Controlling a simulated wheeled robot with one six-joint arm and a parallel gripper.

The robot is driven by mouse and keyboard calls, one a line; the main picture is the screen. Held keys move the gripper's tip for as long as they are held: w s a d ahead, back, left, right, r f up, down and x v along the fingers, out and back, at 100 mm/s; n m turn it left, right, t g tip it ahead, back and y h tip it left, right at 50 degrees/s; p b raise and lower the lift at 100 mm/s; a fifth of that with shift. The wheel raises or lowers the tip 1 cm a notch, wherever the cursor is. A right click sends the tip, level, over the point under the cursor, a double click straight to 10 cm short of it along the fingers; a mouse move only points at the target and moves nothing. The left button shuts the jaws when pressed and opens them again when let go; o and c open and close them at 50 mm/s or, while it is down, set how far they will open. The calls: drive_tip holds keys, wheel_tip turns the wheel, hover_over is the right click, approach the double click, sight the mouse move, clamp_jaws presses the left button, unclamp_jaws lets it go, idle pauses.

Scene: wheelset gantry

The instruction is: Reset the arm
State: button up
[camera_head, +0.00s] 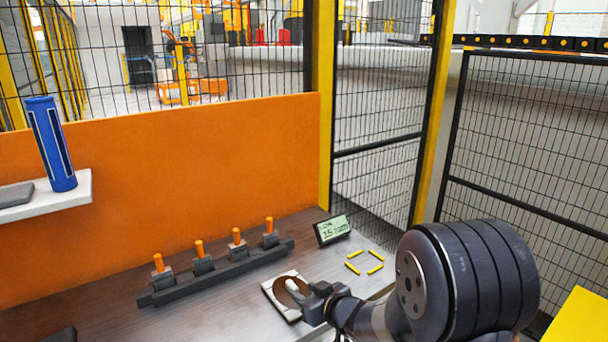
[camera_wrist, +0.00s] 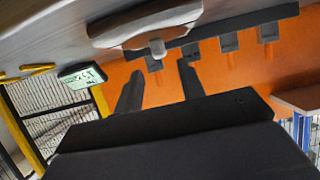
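My gripper (camera_head: 318,303) is low over the bench at the end of my dark arm, which fills the lower right of the head view. In the wrist view my gripper (camera_wrist: 159,72) shows two dark fingers set apart, with nothing clearly held between them. A white plate (camera_head: 270,287) with a brown rounded piece (camera_head: 291,291) lies just left of my gripper. In the wrist view, a pale block (camera_wrist: 140,24) with a small knob (camera_wrist: 158,47) is just beyond the fingertips. I cannot tell whether the fingers touch it.
A dark rail (camera_head: 215,271) with several orange-topped pegs runs along the bench. A small display (camera_head: 332,230) and yellow floor-like marks (camera_head: 354,268) are behind my gripper. A blue cylinder (camera_head: 51,144) stands on a white shelf (camera_head: 75,190). An orange panel (camera_head: 160,190) and mesh fencing (camera_head: 380,185) close the back.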

sight(292, 284)
drive_tip(key=x, duration=0.7)
drive_tip(key=shift+a+f, duration=0.1)
drive_tip(key=shift+a, duration=0.05)
drive_tip(key=shift+r, duration=0.95)
